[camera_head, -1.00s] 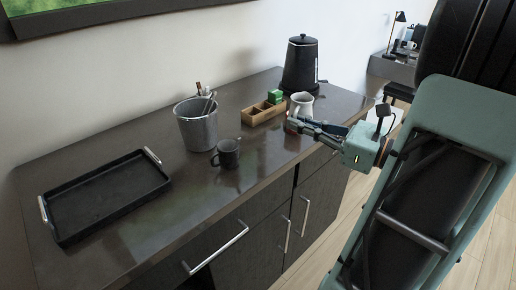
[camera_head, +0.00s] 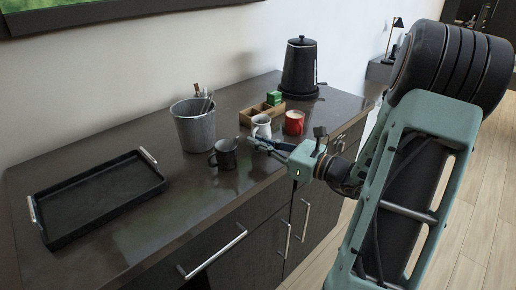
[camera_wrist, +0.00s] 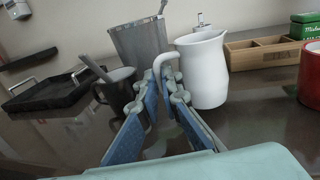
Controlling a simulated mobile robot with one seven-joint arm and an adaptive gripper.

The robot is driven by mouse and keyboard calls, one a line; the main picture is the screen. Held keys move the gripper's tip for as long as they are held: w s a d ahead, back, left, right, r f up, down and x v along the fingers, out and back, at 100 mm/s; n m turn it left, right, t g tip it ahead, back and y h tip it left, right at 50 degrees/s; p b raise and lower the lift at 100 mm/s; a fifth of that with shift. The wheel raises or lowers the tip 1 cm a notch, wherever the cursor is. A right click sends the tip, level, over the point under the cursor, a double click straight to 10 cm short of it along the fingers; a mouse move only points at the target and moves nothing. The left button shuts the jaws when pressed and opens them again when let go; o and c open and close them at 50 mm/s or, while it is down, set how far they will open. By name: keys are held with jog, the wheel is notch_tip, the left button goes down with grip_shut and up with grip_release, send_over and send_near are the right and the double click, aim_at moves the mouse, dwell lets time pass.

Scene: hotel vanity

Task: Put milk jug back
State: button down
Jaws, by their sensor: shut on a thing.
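The milk jug (camera_head: 261,126) is white with a spout and a side handle. It is upright over the counter, in front of the wooden box; it also shows right of centre in the wrist view (camera_wrist: 205,72). My gripper (camera_head: 256,142) reaches in from the right and is shut on the jug's handle, its fingertips (camera_wrist: 167,75) at the handle left of the jug's body. I cannot tell whether the jug's base touches the counter. The black mug (camera_head: 226,154) stands just left of my fingertips.
A wooden divided box (camera_head: 262,109) with a green packet (camera_head: 274,98) is behind the jug. A red cup (camera_head: 294,122) stands right of it. A black kettle (camera_head: 300,68) is at the back, a grey bucket (camera_head: 194,127) to the left. A black tray (camera_head: 100,194) lies far left, empty.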

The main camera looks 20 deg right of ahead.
jog(key=shift+f, duration=0.6)
jog(key=shift+f, duration=0.1)
jog(key=c, duration=2.1)
grip_release()
jog(key=shift+s+d, duration=0.1)
jog(key=p+v, duration=0.1)
jog(key=v, duration=1.1)
